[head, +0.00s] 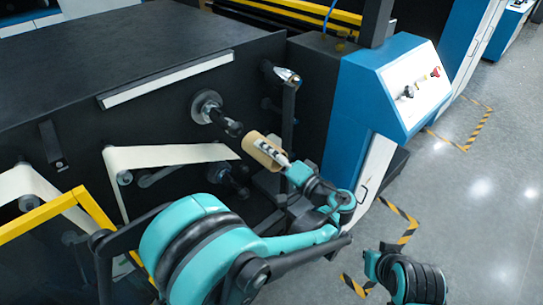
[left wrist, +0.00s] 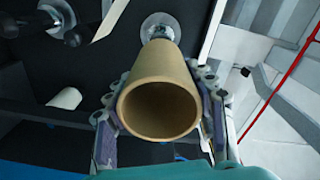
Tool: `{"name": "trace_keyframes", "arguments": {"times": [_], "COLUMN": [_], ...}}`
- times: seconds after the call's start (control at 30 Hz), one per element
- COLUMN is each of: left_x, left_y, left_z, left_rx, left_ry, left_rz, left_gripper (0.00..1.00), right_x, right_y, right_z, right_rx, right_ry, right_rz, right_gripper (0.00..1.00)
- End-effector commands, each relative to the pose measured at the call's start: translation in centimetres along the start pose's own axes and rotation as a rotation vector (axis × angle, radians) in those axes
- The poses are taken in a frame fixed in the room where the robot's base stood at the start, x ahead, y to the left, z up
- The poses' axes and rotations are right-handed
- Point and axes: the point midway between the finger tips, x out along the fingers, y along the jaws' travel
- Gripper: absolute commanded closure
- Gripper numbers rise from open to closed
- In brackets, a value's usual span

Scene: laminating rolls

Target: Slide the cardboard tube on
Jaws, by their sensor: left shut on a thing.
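The cardboard tube (head: 255,145) is tan and hollow. My left gripper (head: 270,151) is shut on it, with a finger on each side. In the left wrist view the tube (left wrist: 158,72) points away from the camera, its near opening facing me, between the fingers of my left gripper (left wrist: 160,88). A black spindle with a round metal flange (head: 207,106) sticks out of the machine's dark side. The tube's far end is close to the spindle tip and roughly in line with it, seemingly just apart. The flange (left wrist: 159,25) shows beyond the tube. My right gripper is out of view.
A lower spindle (head: 238,173) sits below the first. A white web (head: 165,156) runs over rollers at the left, near a yellow frame (head: 45,213). A dark upright post (head: 288,120) stands close behind the tube. A blue control cabinet (head: 365,85) is at the right.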

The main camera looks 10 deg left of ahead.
Motion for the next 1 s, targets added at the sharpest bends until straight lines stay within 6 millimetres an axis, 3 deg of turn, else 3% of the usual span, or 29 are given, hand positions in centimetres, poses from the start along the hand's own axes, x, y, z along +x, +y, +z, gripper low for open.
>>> {"name": "trace_keyframes", "arguments": {"times": [1.0], "left_x": [6.5], "left_y": [0.0], "left_z": [0.0], "left_rx": [0.0], "left_ry": [-0.001], "left_rz": [0.0], "left_gripper": [0.75], "right_x": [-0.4], "right_y": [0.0], "right_z": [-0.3], "right_rx": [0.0], "right_ry": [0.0], "right_rz": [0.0], "right_gripper": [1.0]}}
